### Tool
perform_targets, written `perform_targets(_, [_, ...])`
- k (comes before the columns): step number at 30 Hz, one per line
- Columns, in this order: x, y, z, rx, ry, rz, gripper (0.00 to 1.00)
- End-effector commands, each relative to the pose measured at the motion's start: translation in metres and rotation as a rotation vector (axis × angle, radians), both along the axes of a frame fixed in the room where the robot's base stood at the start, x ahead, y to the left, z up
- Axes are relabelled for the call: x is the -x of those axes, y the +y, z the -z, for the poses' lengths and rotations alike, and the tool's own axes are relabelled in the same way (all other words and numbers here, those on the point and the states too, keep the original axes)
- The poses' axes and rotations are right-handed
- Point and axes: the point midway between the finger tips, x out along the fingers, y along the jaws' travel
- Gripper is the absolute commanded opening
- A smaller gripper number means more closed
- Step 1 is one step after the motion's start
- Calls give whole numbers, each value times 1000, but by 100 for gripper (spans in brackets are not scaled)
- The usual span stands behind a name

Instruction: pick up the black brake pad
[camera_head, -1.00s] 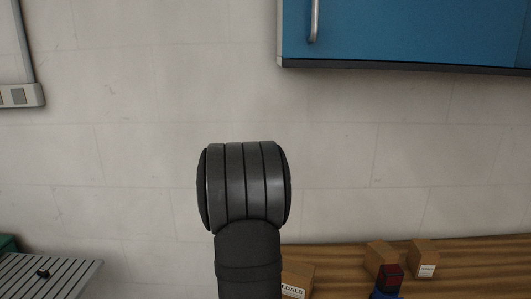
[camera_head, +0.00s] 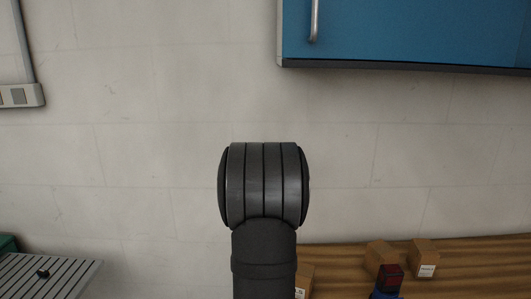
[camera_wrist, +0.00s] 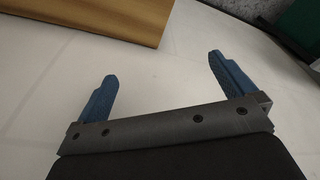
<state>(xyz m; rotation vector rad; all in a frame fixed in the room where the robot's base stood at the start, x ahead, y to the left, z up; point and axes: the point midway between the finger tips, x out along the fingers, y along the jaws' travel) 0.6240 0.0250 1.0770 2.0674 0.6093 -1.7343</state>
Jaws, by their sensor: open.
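A small black object (camera_head: 43,274) lies on a grey slatted surface (camera_head: 62,268) at the lower left of the head view. It may be the black brake pad, but it is too small to be sure. My gripper (camera_wrist: 163,68) shows in the wrist view with its two blue fingers spread wide apart and nothing between them. It points at a pale surface. The brake pad does not show in the wrist view. In the head view only my arm shows, with the gripper out of sight.
A wooden bench (camera_head: 450,261) at lower right bears cardboard boxes (camera_head: 424,258) and a red and blue item (camera_head: 389,278). A blue cabinet (camera_head: 400,30) hangs above. The wrist view shows a wooden edge (camera_wrist: 100,15) at upper left and a green thing (camera_wrist: 300,25) at upper right.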

Motion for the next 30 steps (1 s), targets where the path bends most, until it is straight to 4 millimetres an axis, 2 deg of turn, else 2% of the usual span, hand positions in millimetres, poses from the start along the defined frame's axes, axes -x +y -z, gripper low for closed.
perform_targets(14, [0, 0, 0, 0, 0, 0, 100])
perform_targets(15, [0, 0, 0, 0, 0, 0, 98])
perform_targets(24, [0, 0, 0, 0, 0, 0, 42])
perform_targets(30, [0, 0, 0, -1, -1, 0, 42])
